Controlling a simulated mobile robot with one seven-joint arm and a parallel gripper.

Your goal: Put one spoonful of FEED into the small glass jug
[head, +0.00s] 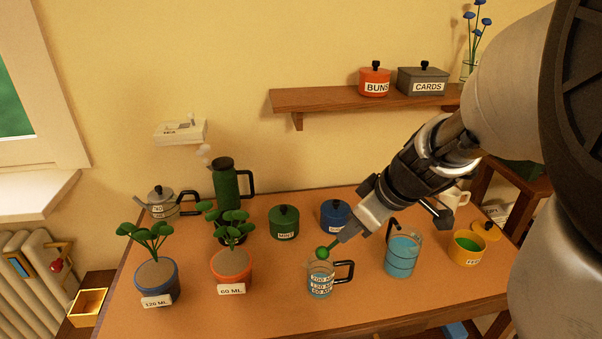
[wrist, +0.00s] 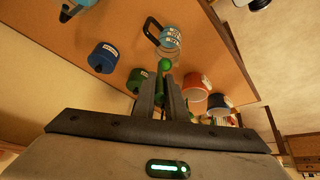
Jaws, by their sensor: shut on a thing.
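My gripper (head: 350,234) is shut on a thin spoon, whose rounded green end (head: 322,253) is above the small glass jug (head: 320,287). I cannot tell how much of that green is a load and how much is the spoon. In the wrist view the green end (wrist: 165,64) is just beyond the fingertips (wrist: 165,84), near the jug's mouth. The jug has a dark handle, measure labels and bluish contents. The yellow FEED pot (head: 465,258) stands open at the right with green contents. Its yellow lid (head: 487,231) lies behind it.
A larger glass jug of blue liquid (head: 402,256) stands between the small jug and FEED. Potted plants labelled 120 ML (head: 157,282) and 60 ML (head: 231,268) stand at the left. Green (head: 284,224) and blue (head: 335,214) lidded pots, a kettle (head: 163,203) and a green flask (head: 224,187) stand behind.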

